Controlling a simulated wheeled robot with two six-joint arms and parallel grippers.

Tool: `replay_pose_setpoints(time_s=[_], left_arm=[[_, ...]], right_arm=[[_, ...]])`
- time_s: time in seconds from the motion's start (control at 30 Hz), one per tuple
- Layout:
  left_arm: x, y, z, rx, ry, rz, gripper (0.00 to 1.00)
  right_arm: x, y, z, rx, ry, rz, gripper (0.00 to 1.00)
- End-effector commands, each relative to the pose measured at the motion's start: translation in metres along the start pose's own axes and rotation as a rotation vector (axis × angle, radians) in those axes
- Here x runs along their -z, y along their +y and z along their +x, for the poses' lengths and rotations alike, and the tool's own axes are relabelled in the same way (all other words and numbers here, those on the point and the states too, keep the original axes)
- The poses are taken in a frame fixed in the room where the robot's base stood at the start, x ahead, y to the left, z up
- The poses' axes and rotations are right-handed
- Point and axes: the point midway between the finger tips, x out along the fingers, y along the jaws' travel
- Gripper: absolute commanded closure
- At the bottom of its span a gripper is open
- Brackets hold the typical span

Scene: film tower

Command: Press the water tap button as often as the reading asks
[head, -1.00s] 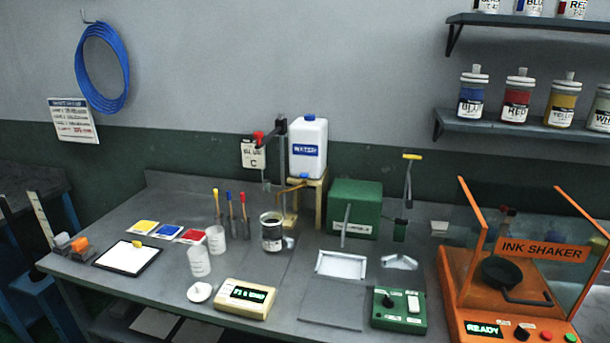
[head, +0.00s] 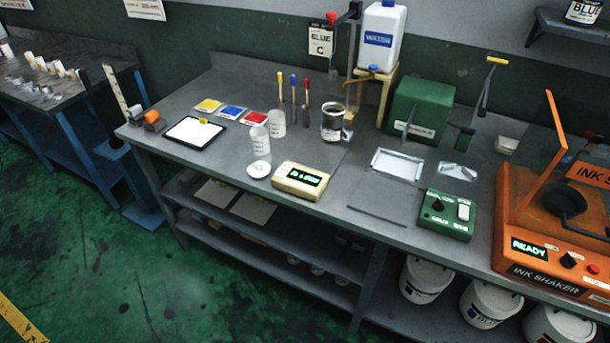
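The white water tank (head: 379,36) with a blue label stands on a wooden stand (head: 376,92) at the back of the bench. A small tap shows at the front of the stand, below the tank; its button is too small to make out. A dark-topped can (head: 332,123) stands just left of the stand, below the red-tipped arm of a post. A cream device (head: 301,181) with a lit green display sits at the bench's front; its reading is too blurred to read. Neither of my grippers shows in the head view.
The grey bench (head: 225,85) also holds clear cups (head: 259,139), colour cards, a clipboard (head: 194,133), a green box (head: 420,108), a green control box (head: 447,213) and the orange ink shaker (head: 545,255). White buckets (head: 426,278) stand below. Green floor lies open at left.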

Motion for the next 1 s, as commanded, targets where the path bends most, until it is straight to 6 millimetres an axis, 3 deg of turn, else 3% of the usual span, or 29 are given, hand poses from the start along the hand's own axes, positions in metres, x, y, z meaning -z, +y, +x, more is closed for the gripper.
replay_pose_setpoints(time_s=[0.47, 0.5, 0.7, 1.0], left_arm=[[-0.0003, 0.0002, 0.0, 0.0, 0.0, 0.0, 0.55], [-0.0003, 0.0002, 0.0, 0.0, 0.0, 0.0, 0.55], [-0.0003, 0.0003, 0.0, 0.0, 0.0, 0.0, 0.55], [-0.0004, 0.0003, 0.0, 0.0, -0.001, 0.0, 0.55]], right_arm=[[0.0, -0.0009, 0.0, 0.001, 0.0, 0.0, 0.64], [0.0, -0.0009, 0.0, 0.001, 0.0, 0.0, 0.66], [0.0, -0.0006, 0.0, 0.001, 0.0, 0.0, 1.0], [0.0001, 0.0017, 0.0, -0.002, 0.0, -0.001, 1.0]])
